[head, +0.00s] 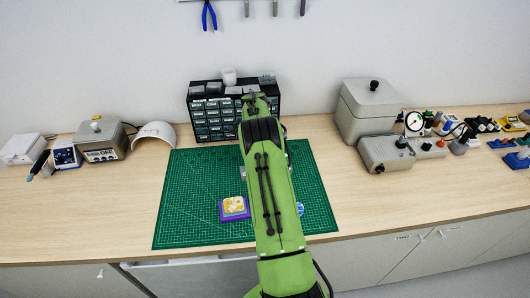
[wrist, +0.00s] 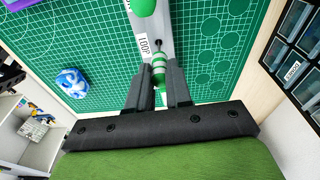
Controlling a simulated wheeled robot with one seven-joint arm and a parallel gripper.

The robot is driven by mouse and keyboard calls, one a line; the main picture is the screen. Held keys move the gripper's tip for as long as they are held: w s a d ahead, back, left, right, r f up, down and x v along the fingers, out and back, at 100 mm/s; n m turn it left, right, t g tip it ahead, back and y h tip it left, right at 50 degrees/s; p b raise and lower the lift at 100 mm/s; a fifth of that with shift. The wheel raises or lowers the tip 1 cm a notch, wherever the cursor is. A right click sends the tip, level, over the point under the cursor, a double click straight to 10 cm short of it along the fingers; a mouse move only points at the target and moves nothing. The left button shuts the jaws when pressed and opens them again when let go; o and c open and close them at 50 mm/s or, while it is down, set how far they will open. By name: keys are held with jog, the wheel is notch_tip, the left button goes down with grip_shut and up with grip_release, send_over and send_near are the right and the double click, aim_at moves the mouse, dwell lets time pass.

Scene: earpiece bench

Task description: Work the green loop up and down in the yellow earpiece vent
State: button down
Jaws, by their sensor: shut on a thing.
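The yellow earpiece (head: 236,202) sits on a purple block (head: 235,214) on the green mat, left of my arm in the head view. In the wrist view only a corner of the purple block (wrist: 18,4) shows at the top left. My gripper (wrist: 160,88) is shut on a green-and-white banded handle (wrist: 159,68), which I take to be the green loop's. It is at a grey holder labelled LOOP (wrist: 145,40). The loop's fine end cannot be made out, nor whether it is clear of the holder. My arm hides the gripper in the head view.
A blue-and-white piece (wrist: 72,82) lies on the green cutting mat (head: 180,225). A drawer cabinet (head: 205,125) stands behind the mat. Grey equipment (head: 372,110) fills the right, and a soldering unit (head: 100,140) stands left. The mat's left part is clear.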

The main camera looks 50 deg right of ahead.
jog(key=shift+r+p, duration=0.5)
jog(key=shift+r, duration=0.5)
notch_tip(320, 180, up, 5)
jog(key=p, duration=0.3)
jog(key=shift+r, duration=0.1)
jog(key=shift+s, duration=0.1)
